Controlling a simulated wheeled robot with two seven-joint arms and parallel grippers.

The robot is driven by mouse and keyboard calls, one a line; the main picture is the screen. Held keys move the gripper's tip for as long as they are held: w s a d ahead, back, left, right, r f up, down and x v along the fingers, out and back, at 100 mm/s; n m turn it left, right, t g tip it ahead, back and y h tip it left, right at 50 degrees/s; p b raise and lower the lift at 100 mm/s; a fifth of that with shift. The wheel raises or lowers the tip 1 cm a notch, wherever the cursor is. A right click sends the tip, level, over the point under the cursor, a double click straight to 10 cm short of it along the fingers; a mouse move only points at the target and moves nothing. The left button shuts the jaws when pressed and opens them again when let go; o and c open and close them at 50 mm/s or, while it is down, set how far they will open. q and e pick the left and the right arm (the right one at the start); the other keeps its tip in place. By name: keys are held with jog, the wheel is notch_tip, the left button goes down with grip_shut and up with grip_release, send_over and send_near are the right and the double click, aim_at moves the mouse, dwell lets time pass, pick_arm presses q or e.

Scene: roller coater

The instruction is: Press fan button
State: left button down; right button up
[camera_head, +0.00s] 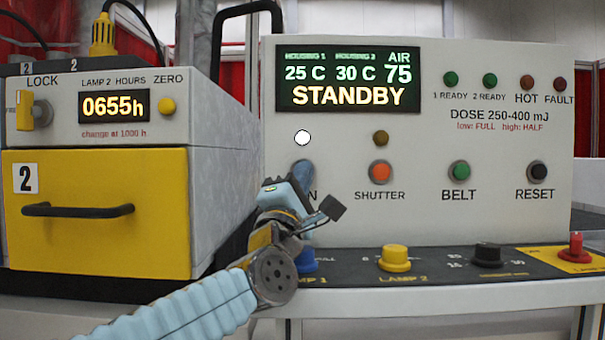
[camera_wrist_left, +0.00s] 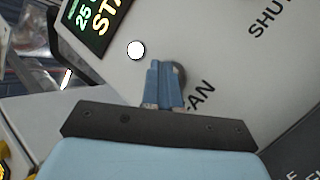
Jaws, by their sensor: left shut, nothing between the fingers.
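The fan button (camera_wrist_left: 181,74) sits on the pale panel, its label partly covered so that only "AN" reads in the left wrist view. In that view my left gripper (camera_wrist_left: 163,66) is shut and empty, its blue fingertips overlapping the button's left side. In the head view my left gripper (camera_head: 302,178) is in front of the button and hides most of it. Its fingertips are at or very near the button; I cannot tell whether they touch. The round lamp above the button (camera_head: 302,138) is bright white and also shows in the left wrist view (camera_wrist_left: 136,50). My right gripper is not seen.
The display (camera_head: 348,80) reads STANDBY. Shutter (camera_head: 380,172), belt (camera_head: 459,173) and reset (camera_head: 537,172) buttons are to the right. Below, a dark ledge bears a yellow knob (camera_head: 395,257), a black knob (camera_head: 487,254) and a red knob (camera_head: 575,246). A yellow drawer (camera_head: 110,240) is at left.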

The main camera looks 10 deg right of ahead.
pick_arm(q)
jog(key=shift+w+d, duration=0.1)
jog(key=shift+w, duration=0.3)
dwell(0.6)
dwell(0.3)
jog(key=shift+s+a+b, duration=0.2)
jog(key=shift+s+b, duration=0.4)
jog(key=shift+s, duration=0.2)
jog(key=shift+s+a+b, duration=0.25)
jog(key=shift+s+b, duration=0.3)
jog(key=shift+s, duration=0.7)
jog(key=shift+s+a+b, duration=0.25)
jog(key=shift+s+b, duration=0.3)
jog(key=shift+s, duration=0.65)
